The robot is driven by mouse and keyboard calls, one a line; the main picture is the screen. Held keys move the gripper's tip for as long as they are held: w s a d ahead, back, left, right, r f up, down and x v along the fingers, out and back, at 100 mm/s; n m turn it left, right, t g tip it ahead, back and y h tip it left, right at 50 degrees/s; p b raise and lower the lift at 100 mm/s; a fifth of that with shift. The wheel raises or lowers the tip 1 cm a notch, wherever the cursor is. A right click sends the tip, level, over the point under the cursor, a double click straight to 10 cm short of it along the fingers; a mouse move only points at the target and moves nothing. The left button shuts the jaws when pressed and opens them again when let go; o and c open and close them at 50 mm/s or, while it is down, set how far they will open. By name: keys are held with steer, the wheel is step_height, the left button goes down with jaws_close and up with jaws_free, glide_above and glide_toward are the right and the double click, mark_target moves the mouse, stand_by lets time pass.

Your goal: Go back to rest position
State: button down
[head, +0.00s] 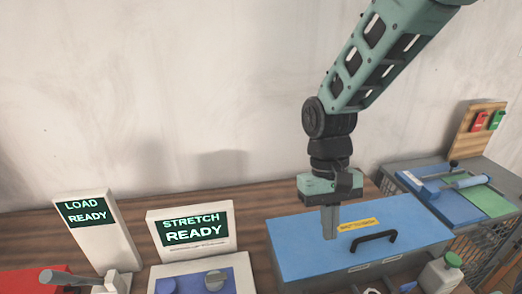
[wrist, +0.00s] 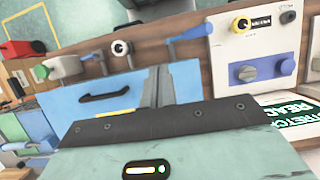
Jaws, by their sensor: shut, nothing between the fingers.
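My gripper (head: 330,222) is shut and empty in the head view. It points down above the left part of a blue-lidded box (head: 290,250) with a black handle (head: 373,240) and a yellow label. In the wrist view my gripper's fingers (wrist: 157,85) are together, with the blue box surface (wrist: 62,100) and its black handle (wrist: 105,94) beyond them. I cannot tell the exact gap between the fingertips and the lid.
Left of the box stand a "STRETCH READY" sign (head: 193,231) and a "LOAD READY" sign (head: 87,212). A white bottle with a green cap (head: 440,273) is at the front right. A grey bench with a green mat (head: 485,200) is at the right. Free room lies above the table before the wall.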

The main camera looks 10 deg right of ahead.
steer(key=s+a+f+n+t+b, duration=0.3)
steer(key=s+a+n+b, duration=0.4)
steer(key=s, duration=0.4)
steer(key=shift+s+a+f+n+t+y+b, duration=0.25)
steer(key=shift+n+t+b, duration=0.2)
steer(key=shift+b, duration=0.25)
steer(key=shift+d, duration=0.1)
